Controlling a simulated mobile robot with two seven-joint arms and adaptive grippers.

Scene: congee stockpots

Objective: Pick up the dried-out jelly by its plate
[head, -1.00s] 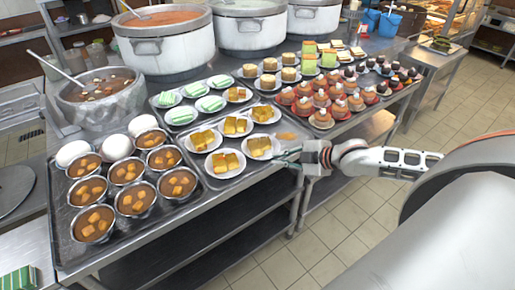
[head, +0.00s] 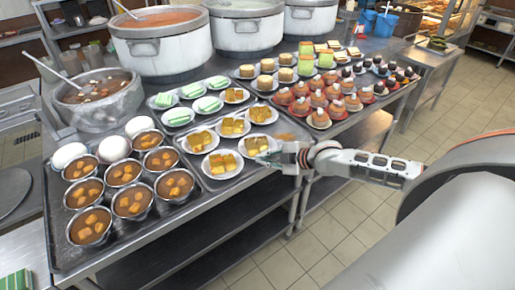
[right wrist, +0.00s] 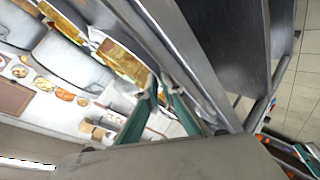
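Several white plates of yellow jelly cubes stand on a dark tray (head: 210,184) at the table's front edge. The nearest to my right gripper is a jelly plate (head: 257,146) near the tray's right side; another jelly plate (head: 222,163) is left of it. I cannot tell for sure which jelly is dried out. My right gripper (head: 268,158) is at the near plate's right rim, its green fingers slightly apart. In the right wrist view the fingertips (right wrist: 160,90) are close to yellow jelly (right wrist: 125,64); I cannot tell whether they touch the plate. My left gripper is out of view.
Metal bowls of brown soup with cubes (head: 134,201) and white domes (head: 69,155) fill the left tray. Red-plated cakes (head: 319,118) stand to the right, large stockpots (head: 160,48) behind. The floor aisle (head: 330,225) right of the table is clear.

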